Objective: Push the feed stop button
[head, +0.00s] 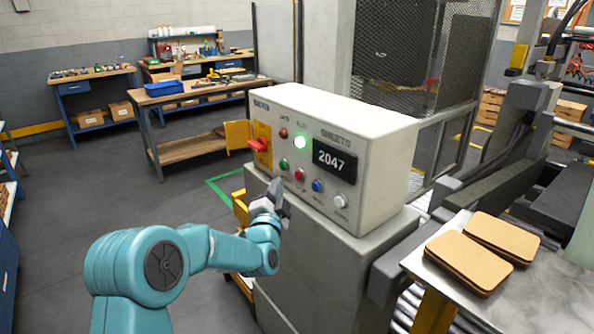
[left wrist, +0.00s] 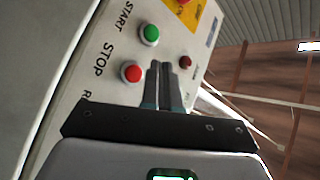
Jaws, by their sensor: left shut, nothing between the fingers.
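The control box (head: 385,175) stands on a grey pedestal, with a row of buttons on its slanted front panel. The red stop button (head: 299,174) sits between the green start button (head: 284,164) and a blue button (head: 318,185). In the left wrist view, the red button (left wrist: 132,73) is beside the printed word STOP, and the green button (left wrist: 149,34) is by START. My left gripper (head: 276,186) is shut and empty, just in front of the panel's lower left. In the wrist view its fingertips (left wrist: 164,65) lie right of the red button, apart from it in the picture. My right gripper is out of view.
A red switch handle (head: 259,145) sticks out at the panel's left, above my gripper. Brown sheets (head: 470,262) lie on a metal table at right. Open floor lies left.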

